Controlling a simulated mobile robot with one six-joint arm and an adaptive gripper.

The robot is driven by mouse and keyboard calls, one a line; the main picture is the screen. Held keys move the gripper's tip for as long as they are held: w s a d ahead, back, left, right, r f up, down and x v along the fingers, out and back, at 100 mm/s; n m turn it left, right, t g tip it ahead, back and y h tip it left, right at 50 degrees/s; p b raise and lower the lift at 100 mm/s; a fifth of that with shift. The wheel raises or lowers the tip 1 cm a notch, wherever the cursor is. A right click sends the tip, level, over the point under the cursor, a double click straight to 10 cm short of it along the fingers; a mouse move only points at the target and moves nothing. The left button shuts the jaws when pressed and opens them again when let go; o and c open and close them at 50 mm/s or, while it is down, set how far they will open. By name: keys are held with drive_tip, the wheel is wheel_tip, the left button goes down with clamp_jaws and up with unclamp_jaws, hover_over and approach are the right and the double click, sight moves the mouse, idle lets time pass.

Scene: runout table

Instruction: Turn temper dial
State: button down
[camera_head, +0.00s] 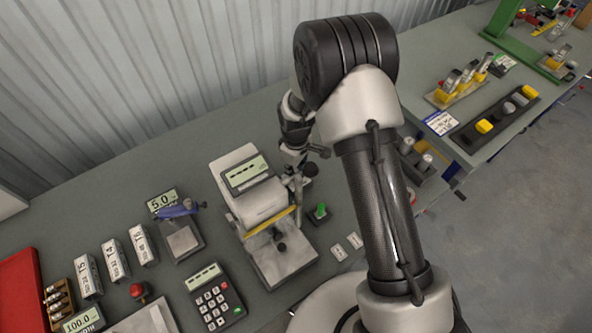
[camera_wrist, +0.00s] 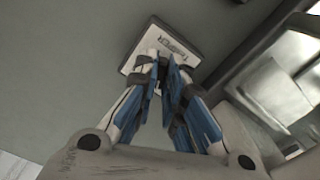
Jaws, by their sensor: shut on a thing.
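The temper dial's grey base plate (camera_wrist: 187,38) lies on the bench in the wrist view, with a white label reading TEMPER. My gripper (camera_wrist: 163,64) is over this plate, its two blue-and-white fingers closed in on the dial's knob. The knob is mostly hidden between the fingertips, so its pointer and setting cannot be read. In the head view my gripper (camera_head: 298,170) reaches down at the right side of the grey machine with the display (camera_head: 246,173). I cannot make out the dial clearly there.
A green knob (camera_head: 320,211) on a dark box stands just in front of my gripper. A keypad (camera_head: 215,301), a scale (camera_head: 183,240) and labelled blocks (camera_head: 115,260) stand to the left. A second bench with trays (camera_head: 494,118) is at right. Bare bench lies behind the machine.

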drive_tip(key=m+b, duration=0.1)
drive_tip(key=m, duration=0.3)
drive_tip(key=shift+m, duration=0.3)
drive_tip(key=c, duration=1.7)
unclamp_jaws()
wheel_tip(320, 180, up, 12)
